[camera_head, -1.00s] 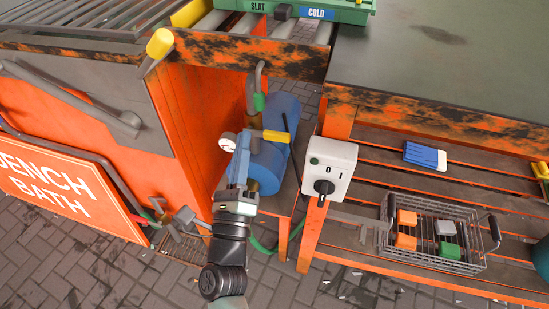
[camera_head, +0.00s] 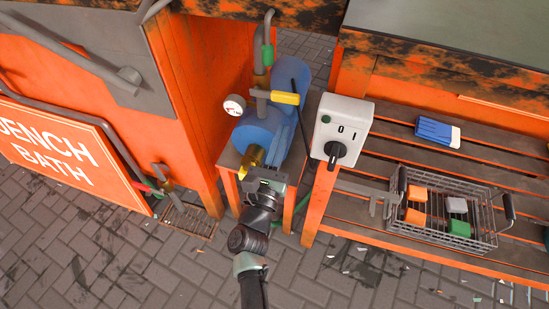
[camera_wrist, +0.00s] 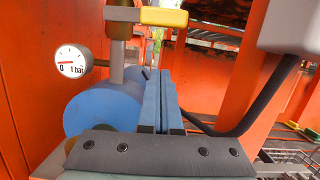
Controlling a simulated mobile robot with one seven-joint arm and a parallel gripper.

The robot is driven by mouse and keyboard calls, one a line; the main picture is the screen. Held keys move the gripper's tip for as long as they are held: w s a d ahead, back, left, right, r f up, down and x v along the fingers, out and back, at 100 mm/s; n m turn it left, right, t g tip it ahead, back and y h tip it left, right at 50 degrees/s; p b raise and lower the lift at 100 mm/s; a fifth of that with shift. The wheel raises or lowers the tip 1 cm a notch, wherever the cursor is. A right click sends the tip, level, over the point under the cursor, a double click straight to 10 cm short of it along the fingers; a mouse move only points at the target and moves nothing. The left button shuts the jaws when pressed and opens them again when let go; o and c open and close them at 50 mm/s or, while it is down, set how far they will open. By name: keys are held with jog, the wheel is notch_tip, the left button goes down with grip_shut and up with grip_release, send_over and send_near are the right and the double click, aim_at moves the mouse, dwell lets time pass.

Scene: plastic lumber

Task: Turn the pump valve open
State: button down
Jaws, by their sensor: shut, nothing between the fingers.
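The pump (camera_head: 252,134) is a blue cylinder on a low stand between the orange bath and the bench. Its valve has a yellow lever handle (camera_head: 285,98), pointing right on a grey pipe above the pump. The handle also shows at the top of the wrist view (camera_wrist: 164,17). A round gauge (camera_head: 234,105) sits left of the pipe; its needle is near 0 in the wrist view (camera_wrist: 70,62). My gripper (camera_head: 286,124) has blue fingers, shut and empty, beside the pump and below the handle. In the wrist view, the fingertips (camera_wrist: 163,76) appear apart from the handle.
A white switch box (camera_head: 342,128) with a black knob stands close to the right of my gripper. A wire basket (camera_head: 485,232) of coloured blocks sits on the slatted shelf. The orange bath wall (camera_head: 190,110) bounds the left.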

aim_at(274, 96)
jog(key=r, duration=0.1)
jog(key=w+r+p, duration=0.1)
jog(key=r, duration=0.2)
jog(key=shift+w+d+r+p, duration=0.15)
jog(key=shift+w+r+p, duration=0.1)
jog(key=shift+w+p, duration=0.15)
